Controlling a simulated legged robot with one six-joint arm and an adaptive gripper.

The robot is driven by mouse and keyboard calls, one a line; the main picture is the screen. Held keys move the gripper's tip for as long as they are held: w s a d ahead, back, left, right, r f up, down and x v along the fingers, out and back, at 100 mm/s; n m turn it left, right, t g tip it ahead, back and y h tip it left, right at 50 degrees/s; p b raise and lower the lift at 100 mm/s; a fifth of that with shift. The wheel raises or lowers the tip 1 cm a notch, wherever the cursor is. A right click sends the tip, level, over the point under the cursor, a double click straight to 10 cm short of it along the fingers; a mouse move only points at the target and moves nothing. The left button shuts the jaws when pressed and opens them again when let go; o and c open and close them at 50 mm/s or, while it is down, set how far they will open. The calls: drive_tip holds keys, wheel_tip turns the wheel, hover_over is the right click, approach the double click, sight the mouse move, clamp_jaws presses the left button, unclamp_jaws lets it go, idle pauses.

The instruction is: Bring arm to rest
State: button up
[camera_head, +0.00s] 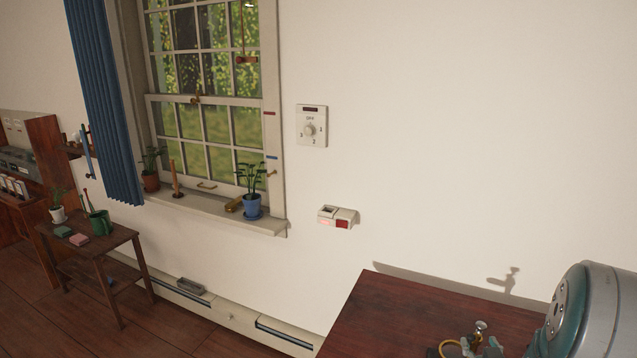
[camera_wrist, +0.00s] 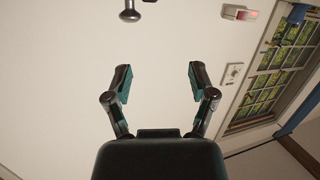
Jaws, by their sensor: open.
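My gripper (camera_wrist: 158,80) shows in the wrist view with its two dark fingers spread wide apart. Nothing is between the fingers; behind them is only blank white wall. In the head view the gripper does not show clearly. A rounded grey-teal body (camera_head: 590,310) fills the lower right corner of the head view.
A small side table (camera_head: 115,238) stands left.

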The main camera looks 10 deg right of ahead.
drive_tip(key=s+a+r+g, duration=0.3)
drive_tip(key=a+r+g, duration=0.2)
drive_tip(key=a+r, duration=0.7)
drive_tip(key=s+a+r+n+g+y, duration=0.1)
drive_tip(key=s+a+r+g+y, duration=0.1)
drive_tip(key=s+a, duration=0.5)
drive_tip(key=s+a+r+g+y, duration=0.2)
drive_tip(key=s+a, duration=0.5)
drive_tip(key=s, duration=0.3)
drive_tip(key=shift+a+r+n, duration=0.15)
drive_tip(key=shift+n, duration=0.25)
